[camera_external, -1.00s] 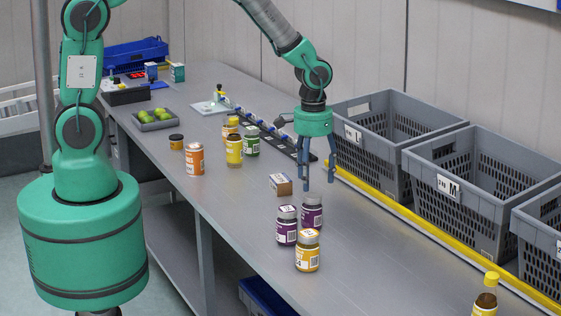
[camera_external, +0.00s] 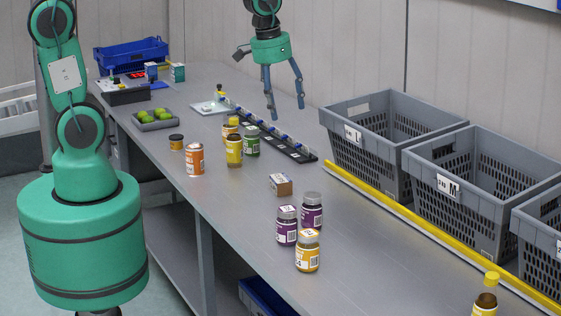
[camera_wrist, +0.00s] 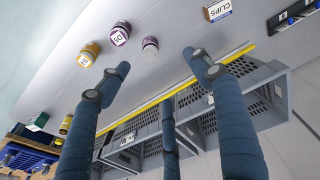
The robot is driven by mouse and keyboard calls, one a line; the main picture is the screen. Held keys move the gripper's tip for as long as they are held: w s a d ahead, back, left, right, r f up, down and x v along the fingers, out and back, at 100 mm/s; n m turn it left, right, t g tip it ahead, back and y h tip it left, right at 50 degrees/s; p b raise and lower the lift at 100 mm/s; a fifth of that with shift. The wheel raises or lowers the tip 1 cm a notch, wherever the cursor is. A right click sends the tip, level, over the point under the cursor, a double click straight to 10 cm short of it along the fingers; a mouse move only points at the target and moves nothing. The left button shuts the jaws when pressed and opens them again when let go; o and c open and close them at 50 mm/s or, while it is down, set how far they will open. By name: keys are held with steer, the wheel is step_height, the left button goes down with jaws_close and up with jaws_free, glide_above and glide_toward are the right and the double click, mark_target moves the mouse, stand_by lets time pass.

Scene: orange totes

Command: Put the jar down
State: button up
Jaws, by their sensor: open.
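Two purple jars (camera_external: 287,231) (camera_external: 312,217) with white-topped lids stand upright side by side on the grey table, touching or nearly so. A yellow-labelled jar (camera_external: 307,256) stands upright just in front of them. In the wrist view the purple jars (camera_wrist: 119,35) (camera_wrist: 150,47) and the yellow jar (camera_wrist: 89,53) show beyond the fingertips. My gripper (camera_external: 286,110) is open and empty, raised high above the table, well behind the jars. In the wrist view its fingers (camera_wrist: 158,75) are spread with nothing between them.
A small cardboard box (camera_external: 281,186) sits behind the jars. Several jars, including an orange one (camera_external: 195,161), stand further left. Grey crates (camera_external: 372,151) line the right beyond a yellow strip (camera_external: 400,208). A yellow-capped bottle (camera_external: 485,296) stands at front right. Table right of the jars is clear.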

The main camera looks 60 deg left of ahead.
steer(key=s+a+r+t, duration=0.1)
steer(key=s+a+r, duration=0.2)
steer(key=s+r, duration=0.4)
steer(key=s+a+r+m+t, duration=0.1)
steer(key=s+a+r, duration=0.3)
steer(key=s+r, duration=0.4)
steer(key=s+t, duration=0.1)
steer(key=s, duration=0.6)
steer(key=shift+s+a+r+t, duration=0.15)
steer(key=shift+s+t, duration=0.15)
steer(key=shift+s, duration=0.1)
step_height(320, 180, down, 6)
steer(key=b, duration=0.5)
steer(key=shift+r+b, duration=0.1)
steer(key=shift+b, duration=0.3)
steer(key=shift+o, duration=0.5)
